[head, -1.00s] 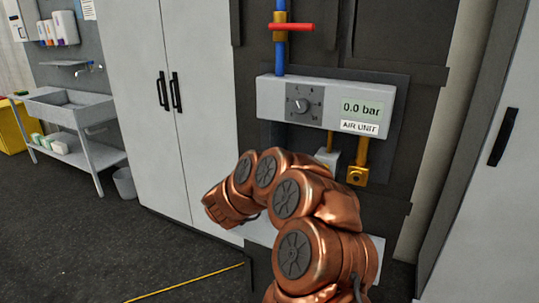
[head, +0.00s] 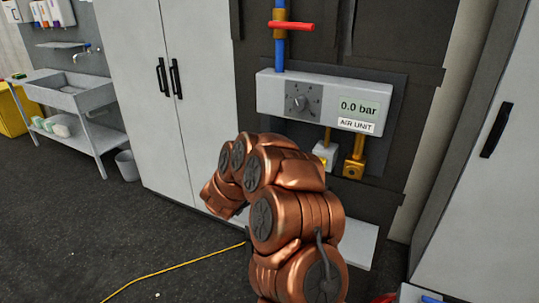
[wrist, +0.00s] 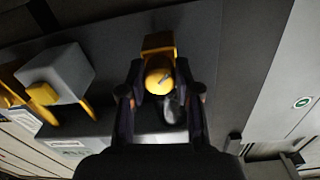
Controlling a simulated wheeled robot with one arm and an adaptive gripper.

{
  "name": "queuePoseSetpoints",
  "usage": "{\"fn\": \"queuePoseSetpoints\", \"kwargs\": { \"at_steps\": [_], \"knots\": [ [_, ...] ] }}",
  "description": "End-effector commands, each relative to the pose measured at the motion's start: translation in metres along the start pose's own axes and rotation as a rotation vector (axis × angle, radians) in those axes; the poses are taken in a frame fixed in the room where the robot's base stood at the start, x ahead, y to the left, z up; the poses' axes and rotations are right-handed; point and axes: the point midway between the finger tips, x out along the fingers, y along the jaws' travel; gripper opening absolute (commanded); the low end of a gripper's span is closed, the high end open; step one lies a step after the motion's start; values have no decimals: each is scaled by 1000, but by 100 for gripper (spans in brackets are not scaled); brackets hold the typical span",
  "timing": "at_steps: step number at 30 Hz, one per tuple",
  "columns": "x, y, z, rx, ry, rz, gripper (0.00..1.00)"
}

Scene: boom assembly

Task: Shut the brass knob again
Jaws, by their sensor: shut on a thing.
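In the wrist view a brass knob (wrist: 158,80) with a rounded yellow face and a small grey mark sits in front of a yellow block. My gripper (wrist: 159,72) is shut on this knob, with one dark finger on each side. In the head view the knob and my gripper are hidden behind my copper arm. The air unit (head: 270,92) hangs on the dark wall panel above the arm, its display (head: 358,108) reading 0.0 bar.
A grey block with a brass front (head: 325,153) and a brass fitting (head: 354,168) hang under the unit, close beside my arm. A red-handled valve (head: 291,26) is above. Grey cabinets (head: 190,120) stand left. A yellow line (head: 180,266) crosses the floor.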

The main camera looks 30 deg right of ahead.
Motion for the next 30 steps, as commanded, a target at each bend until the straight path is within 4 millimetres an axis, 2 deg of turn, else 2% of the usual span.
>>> {"fn": "queuePoseSetpoints", "kwargs": {
  "at_steps": [12,13,18,20,30],
  "knots": [
    [-1,-2,0,-6,0,-6,0],
    [-1,-2,0,-6,1,-7,36],
    [0,-1,0,-5,1,-4,53],
    [0,-1,0,-5,1,-3,58],
    [-2,0,0,-5,0,-1,58]
  ]
}}
